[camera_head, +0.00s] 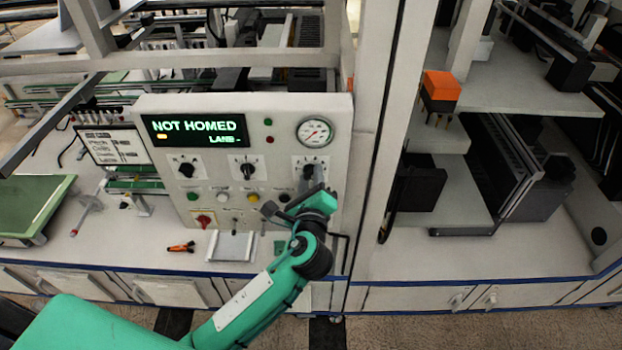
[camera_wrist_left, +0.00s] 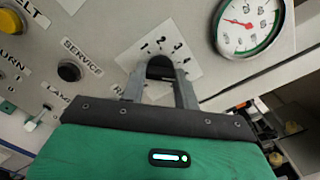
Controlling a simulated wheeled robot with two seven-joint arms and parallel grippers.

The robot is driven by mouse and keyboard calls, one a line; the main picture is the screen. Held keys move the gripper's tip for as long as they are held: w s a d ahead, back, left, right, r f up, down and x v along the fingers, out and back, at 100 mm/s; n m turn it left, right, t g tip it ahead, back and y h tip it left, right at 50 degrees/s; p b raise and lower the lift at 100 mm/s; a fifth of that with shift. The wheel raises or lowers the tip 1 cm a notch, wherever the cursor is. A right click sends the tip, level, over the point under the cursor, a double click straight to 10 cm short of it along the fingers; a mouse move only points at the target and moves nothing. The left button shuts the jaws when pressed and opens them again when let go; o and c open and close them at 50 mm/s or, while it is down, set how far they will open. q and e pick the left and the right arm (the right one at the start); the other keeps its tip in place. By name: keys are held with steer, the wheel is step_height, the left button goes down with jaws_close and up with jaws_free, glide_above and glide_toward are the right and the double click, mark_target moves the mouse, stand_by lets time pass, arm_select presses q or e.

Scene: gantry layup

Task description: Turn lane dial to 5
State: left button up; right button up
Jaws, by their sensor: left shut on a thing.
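A light control panel (camera_head: 145,108) stands on the bench, with a display (camera_head: 195,130) reading "NOT HOMED" and "LANE -". The rightmost of three dials in a row, a black knob on a white numbered plate (camera_head: 300,161), has my left gripper (camera_head: 311,180) at it. In the left wrist view my left gripper (camera_wrist_left: 160,88) is shut on this dial's black knob (camera_wrist_left: 160,68), one finger on each side. Numbers 1, 2, 3 and part of another show above the knob. Its pointer and the plate's lower part are hidden. My right gripper is not in view.
Two other dials (camera_head: 187,169) (camera_head: 247,169) sit to the left. A round gauge (camera_head: 315,132) is just above the held dial. Buttons, including a yellow one (camera_head: 253,198), and a red switch (camera_head: 204,219) lie below. A frame post (camera_head: 375,150) stands right of the panel.

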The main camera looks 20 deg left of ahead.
arm_select(q)
steer(key=shift+f+m, duration=0.1)
steer(key=shift+m, duration=0.6)
steer(key=o, duration=1)
steer(key=shift+b+v, duration=2.95)
steer(key=shift+v, duration=4)
